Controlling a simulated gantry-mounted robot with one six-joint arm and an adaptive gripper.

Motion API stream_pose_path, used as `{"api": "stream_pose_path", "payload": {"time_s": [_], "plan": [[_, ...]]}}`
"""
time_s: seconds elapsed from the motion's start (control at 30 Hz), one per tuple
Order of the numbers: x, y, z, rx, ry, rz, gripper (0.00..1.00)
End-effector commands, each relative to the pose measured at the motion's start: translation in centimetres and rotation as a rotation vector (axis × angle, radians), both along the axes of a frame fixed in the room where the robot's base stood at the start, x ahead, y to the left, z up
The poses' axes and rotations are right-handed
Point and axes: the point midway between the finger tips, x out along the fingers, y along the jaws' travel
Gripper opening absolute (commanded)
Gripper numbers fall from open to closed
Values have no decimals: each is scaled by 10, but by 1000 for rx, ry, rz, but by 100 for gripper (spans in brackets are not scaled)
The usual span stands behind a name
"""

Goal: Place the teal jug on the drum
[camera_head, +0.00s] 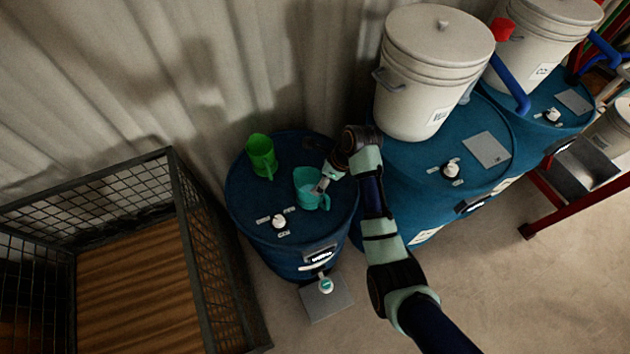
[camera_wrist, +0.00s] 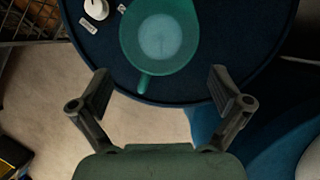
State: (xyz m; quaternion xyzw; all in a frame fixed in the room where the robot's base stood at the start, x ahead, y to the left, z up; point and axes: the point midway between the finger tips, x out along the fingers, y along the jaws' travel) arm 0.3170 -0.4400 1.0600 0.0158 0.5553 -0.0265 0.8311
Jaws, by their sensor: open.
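The teal jug (camera_head: 306,199) stands upright on top of the small blue drum (camera_head: 247,208), right of the drum's middle. My gripper (camera_head: 322,184) is close beside the jug on its right in the head view and partly covers it. In the wrist view, the jug (camera_wrist: 158,20) shows from above, with its handle pointing down toward the space between the fingers. My gripper (camera_wrist: 166,88) is open there, its fingertips spread on either side of the handle and apart from the jug. The drum's top (camera_wrist: 228,65) lies under the jug.
A wire cage (camera_head: 190,215) is at left. Larger blue drums with white buckets (camera_head: 432,75) stand at right. A corrugated wall (camera_head: 250,60) is behind.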

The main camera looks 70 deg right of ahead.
Motion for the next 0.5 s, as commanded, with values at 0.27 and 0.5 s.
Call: {"api": "stream_pose_path", "payload": {"time_s": [0.27,0.5], "plan": [[-14,1,35,-1,0,0,100],[-15,1,36,0,1,0,100]]}}
